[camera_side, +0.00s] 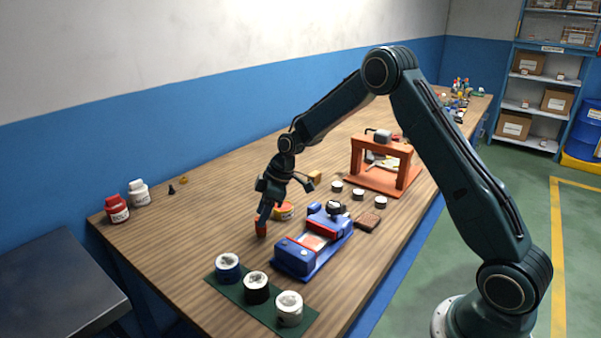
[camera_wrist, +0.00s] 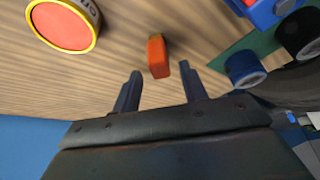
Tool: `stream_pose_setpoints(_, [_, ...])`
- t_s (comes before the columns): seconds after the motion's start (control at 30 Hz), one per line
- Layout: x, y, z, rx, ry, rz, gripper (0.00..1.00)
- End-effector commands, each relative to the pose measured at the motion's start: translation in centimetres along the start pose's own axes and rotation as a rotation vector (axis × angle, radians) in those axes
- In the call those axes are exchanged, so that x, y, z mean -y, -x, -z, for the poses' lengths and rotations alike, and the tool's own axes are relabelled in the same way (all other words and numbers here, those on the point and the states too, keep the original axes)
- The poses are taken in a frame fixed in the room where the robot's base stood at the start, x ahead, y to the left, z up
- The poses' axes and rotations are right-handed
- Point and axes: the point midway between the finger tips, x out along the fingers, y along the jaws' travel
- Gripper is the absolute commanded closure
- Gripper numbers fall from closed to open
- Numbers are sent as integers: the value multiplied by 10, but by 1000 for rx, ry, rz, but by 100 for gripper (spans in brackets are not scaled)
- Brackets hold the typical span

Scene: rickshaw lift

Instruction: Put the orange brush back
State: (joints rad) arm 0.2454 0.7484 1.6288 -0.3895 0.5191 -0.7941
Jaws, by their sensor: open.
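The orange brush (camera_side: 261,227) appears as a short orange block on the wooden table, left of the blue and red device. It also shows in the wrist view (camera_wrist: 158,56), just beyond my fingertips and between their lines; bristles cannot be made out. My gripper (camera_side: 267,211) points down close over it. In the wrist view my gripper (camera_wrist: 162,86) has its two fingers apart with nothing between them. In the side view I cannot tell whether a finger touches the brush.
A yellow-rimmed orange tin (camera_side: 284,211) stands close behind the brush. The blue and red device (camera_side: 312,245) is to its right. A green mat (camera_side: 222,289) with blue, black and white jars lies in front. Table left of the brush is clear, up to red and white bottles (camera_side: 117,210).

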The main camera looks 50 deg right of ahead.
Motion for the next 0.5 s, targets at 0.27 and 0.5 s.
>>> stream_pose_setpoints(0.27, [-1, 47, 0, -2, -1, -3, 57])
stream_pose_setpoints(0.5, [0, 73, 0, -1, 0, -1, 57])
